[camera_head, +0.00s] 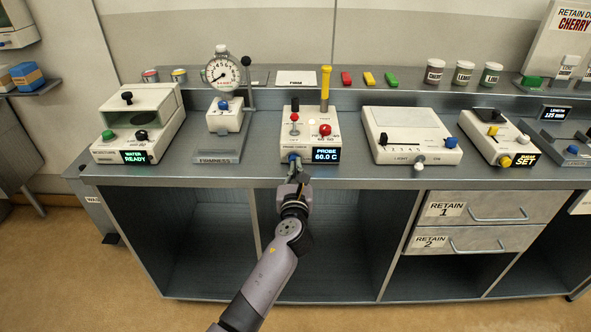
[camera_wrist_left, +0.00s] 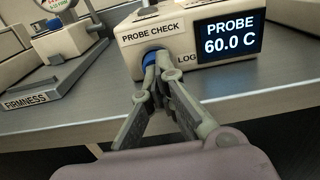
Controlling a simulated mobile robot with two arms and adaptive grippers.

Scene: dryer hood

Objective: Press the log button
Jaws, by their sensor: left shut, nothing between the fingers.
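The probe check box (camera_head: 301,142) stands near the front edge of the counter, and its display (camera_head: 326,155) reads PROBE 60.0 C. The blue button (camera_head: 292,157) is on its front face, left of the display. I cannot tell whether the button is pressed in. My right gripper is out of view.
A firmness gauge (camera_head: 222,70) on a stand is left of the box. A white slider device (camera_head: 410,136) is to the right. A yellow-handled probe (camera_head: 325,86) stands upright behind the box. The counter's front edge (camera_head: 250,182) runs below the gripper.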

